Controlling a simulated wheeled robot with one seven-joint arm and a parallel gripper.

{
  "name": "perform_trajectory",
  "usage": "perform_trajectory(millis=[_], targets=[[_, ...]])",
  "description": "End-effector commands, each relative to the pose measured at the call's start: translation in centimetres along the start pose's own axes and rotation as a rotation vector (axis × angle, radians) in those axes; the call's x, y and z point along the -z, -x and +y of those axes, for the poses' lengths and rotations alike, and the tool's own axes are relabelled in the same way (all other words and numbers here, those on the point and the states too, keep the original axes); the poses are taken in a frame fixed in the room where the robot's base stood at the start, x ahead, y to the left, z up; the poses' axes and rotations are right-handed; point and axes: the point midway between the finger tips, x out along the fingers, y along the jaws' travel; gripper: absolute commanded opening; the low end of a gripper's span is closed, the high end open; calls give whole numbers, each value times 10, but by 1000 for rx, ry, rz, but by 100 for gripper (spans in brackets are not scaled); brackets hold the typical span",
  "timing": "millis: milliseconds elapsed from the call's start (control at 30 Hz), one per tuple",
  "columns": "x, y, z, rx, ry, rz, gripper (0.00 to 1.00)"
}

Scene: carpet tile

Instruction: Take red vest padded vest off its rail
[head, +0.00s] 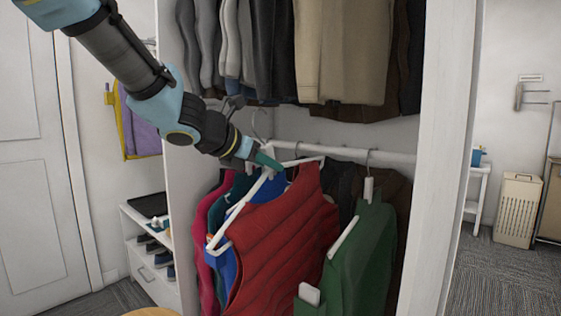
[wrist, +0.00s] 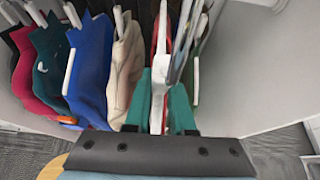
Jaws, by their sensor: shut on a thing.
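The red padded vest (head: 285,235) hangs on a white hanger (head: 238,208) in the lower part of the wardrobe, at the front of the clothes. The hanger is tilted, its left arm sloping down towards me. My gripper (head: 268,161) is shut on this hanger near its top, just below the rail (head: 345,153). In the wrist view my gripper's teal fingers (wrist: 163,98) stand on both sides of the white hanger (wrist: 160,75), with a strip of the red vest (wrist: 161,35) behind. A grey hook shows above the rail by my gripper; whether it rests on the rail I cannot tell.
A green garment (head: 365,255) hangs close at the right of the vest. Blue, teal and pink garments (head: 215,230) hang at its left. More clothes (head: 340,50) hang above. The white wardrobe side panel (head: 445,150) stands at right. A low shelf (head: 150,245) with shoes is at left.

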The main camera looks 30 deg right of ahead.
Motion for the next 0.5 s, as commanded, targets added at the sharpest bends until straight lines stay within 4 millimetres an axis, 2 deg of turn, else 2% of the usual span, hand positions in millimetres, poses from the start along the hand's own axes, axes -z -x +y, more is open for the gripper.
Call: perform_trajectory(millis=[200, 500], targets=[[15, 33, 0, -3, 0, 3, 0], [31, 64, 0, -2, 1, 1, 0]])
